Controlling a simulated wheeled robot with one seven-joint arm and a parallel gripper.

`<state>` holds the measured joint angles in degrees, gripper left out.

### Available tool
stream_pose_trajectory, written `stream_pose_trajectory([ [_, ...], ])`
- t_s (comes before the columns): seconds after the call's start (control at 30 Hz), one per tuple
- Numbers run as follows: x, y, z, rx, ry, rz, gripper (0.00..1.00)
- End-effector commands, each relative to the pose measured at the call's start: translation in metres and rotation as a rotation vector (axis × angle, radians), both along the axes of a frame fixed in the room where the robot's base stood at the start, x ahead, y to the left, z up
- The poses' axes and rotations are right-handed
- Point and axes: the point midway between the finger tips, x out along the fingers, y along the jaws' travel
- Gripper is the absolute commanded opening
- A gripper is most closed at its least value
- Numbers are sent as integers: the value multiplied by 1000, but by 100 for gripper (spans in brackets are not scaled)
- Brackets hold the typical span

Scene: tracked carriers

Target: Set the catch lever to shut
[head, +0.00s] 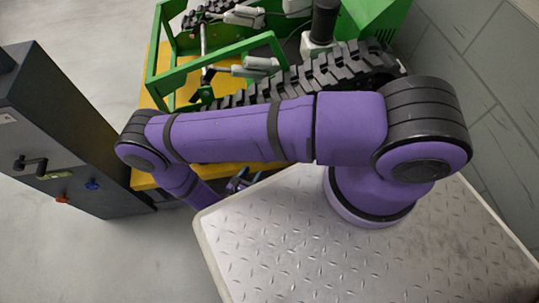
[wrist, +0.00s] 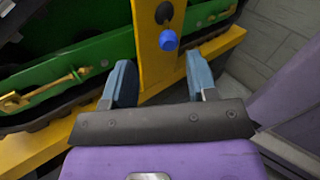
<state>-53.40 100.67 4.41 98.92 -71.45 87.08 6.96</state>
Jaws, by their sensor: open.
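My gripper (wrist: 159,62) is open and empty in the wrist view, with its two blue fingers spread on either side of a yellow post (wrist: 149,70). A blue knob (wrist: 168,40) on the post shows between and beyond the fingertips. A brass-coloured rod with a ringed end (wrist: 42,90) lies along the green side of the tracked carrier, left of my fingers and apart from them. I cannot tell whether this rod is the catch lever. In the head view my arm hides much of the carrier's near side, and only a bit of my gripper (head: 238,184) shows below the arm.
The green carrier (head: 165,60) with black tracks (head: 310,76) stands on a yellow base (head: 145,178). A dark cabinet (head: 85,135) at left bears a black handle (head: 30,165), an orange knob (head: 62,199) and a blue knob (head: 92,186). Grey floor (head: 150,255) is clear in front.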

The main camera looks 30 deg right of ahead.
Motion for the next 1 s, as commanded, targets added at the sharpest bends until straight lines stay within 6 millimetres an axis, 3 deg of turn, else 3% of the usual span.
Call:
stream_pose_trajectory([
  [0.1, -10, -8, -15, -24, 17, 38, 53],
  [0.27, -11, -13, -19, -32, 21, 51, 53],
  [0.8, 39, -79, -18, -30, 21, 48, 53],
  [1.0, 50, -93, -18, -29, 22, 49, 53],
])
